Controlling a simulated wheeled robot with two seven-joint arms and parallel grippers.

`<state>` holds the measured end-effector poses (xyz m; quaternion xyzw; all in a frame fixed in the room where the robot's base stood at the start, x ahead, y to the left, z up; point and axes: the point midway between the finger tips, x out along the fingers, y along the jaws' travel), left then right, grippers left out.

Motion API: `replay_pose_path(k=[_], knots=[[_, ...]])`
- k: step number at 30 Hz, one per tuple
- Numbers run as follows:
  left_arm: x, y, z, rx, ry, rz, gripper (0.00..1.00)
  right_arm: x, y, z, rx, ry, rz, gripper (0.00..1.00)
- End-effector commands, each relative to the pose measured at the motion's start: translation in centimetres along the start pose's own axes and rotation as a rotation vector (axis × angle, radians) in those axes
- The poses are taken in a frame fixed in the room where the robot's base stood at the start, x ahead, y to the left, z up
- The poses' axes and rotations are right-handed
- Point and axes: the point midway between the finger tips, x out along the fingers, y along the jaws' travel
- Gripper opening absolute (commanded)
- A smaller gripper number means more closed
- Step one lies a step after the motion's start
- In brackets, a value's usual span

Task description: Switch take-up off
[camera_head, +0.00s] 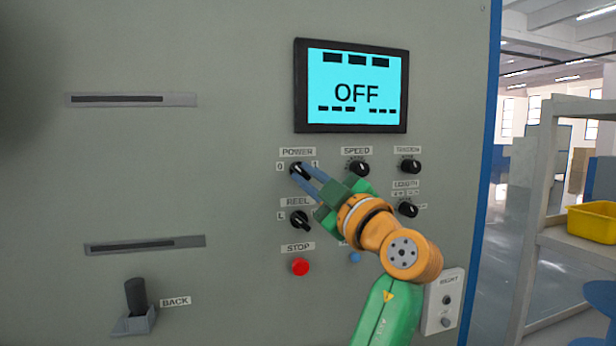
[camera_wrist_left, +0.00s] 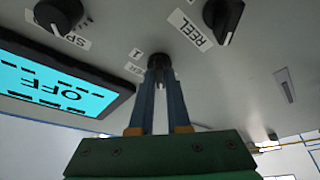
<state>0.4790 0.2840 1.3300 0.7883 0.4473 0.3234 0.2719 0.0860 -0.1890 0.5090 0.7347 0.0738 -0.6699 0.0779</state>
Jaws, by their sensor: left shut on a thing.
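The panel's black POWER knob (camera_head: 295,166) sits between the marks 0 and 1, below the screen. My left gripper (camera_head: 302,174) is shut on this knob, its two blue-grey fingers on either side of it. In the left wrist view, the fingertips (camera_wrist_left: 160,78) also close around the dark POWER knob (camera_wrist_left: 158,61). The fingers hide most of the knob, so I cannot tell its exact angle. The screen (camera_head: 354,88) is cyan and reads OFF; it also shows in the left wrist view (camera_wrist_left: 58,88). My right gripper is not in view.
The SPEED knob (camera_head: 358,168) is close to the right and the REEL knob (camera_head: 300,219) just below. A red STOP button (camera_head: 300,267) sits lower. A BACK lever (camera_head: 136,298) stands lower left. A shelf with a yellow bin (camera_head: 592,222) stands at the right.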

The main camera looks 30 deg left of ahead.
Motion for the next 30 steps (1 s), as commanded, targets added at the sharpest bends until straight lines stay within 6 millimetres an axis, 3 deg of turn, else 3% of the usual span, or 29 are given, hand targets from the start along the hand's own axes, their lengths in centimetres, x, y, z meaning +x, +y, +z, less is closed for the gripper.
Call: replay_pose_path(k=[5,6,9,19,27,30], knots=[[0.0,0.1,-0.1,-0.002,0.001,0.001,0.0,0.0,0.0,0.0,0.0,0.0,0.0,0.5],[0.0,0.1,-0.1,-0.002,0.001,0.001,0.17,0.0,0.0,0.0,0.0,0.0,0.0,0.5],[0.0,0.0,-0.1,-0.001,0.001,0.001,0.44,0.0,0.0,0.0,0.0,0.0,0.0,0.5],[-0.4,-0.1,0.1,0.0,0.0,0.002,0.45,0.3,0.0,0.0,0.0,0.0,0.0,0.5],[-5.8,-0.2,0.3,-0.002,-0.001,0.003,0.45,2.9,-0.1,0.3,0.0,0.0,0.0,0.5],[-6.9,-0.1,0.1,-0.002,0.0,0.002,0.45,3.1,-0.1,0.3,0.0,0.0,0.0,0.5]])
